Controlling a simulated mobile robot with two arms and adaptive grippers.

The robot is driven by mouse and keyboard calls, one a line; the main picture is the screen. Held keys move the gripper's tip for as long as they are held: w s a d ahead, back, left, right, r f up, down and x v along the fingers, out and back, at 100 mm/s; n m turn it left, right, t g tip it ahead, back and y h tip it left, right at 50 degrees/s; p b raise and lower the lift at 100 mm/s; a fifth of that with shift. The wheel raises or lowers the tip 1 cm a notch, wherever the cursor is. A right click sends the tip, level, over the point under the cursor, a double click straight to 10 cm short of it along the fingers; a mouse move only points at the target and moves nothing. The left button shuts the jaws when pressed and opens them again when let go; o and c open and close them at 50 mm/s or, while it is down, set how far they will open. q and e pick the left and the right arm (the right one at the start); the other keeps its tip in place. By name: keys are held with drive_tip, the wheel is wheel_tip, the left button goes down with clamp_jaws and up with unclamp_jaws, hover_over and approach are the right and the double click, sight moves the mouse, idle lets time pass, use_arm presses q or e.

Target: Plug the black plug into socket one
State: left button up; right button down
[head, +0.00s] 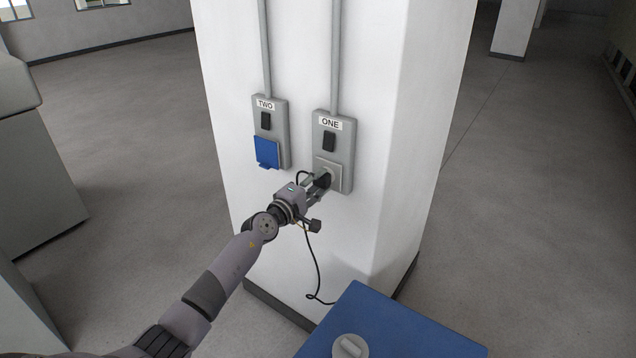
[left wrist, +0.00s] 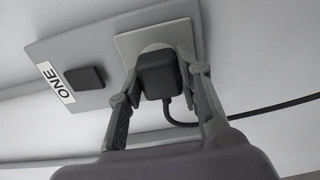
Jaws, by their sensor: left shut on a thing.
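Socket one is the lower part of the grey panel marked ONE (head: 330,124) on the white pillar; its square light outlet plate (head: 345,176) shows below the black switch. In the left wrist view the outlet plate (left wrist: 177,40) has a round recess. My left gripper (head: 321,183) is shut on the black plug (left wrist: 159,74), one finger on each side of it. The plug's front is against or very close to the round recess; its pins are hidden, so I cannot tell how deep it sits. A black cord hangs from it. My right gripper is not in view.
A panel marked TWO (head: 265,105) with a blue socket cover (head: 267,152) is to the left on the same pillar (head: 310,40). A blue-topped surface (head: 400,335) with a round light piece (head: 350,347) stands in front of the pillar. Floor around is clear.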

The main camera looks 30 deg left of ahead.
use_arm(q)
drive_tip(key=shift+w, duration=0.45)
idle(0.7)
drive_tip(key=o, duration=1.3)
drive_tip(key=shift+d, duration=0.1)
drive_tip(key=shift+s+f, duration=0.1)
drive_tip(key=shift+s, duration=0.55)
drive_tip(key=s, duration=0.3)
drive_tip(key=s+a, duration=0.1)
drive_tip(key=s, duration=0.6)
drive_tip(key=shift+s+a, duration=0.3)
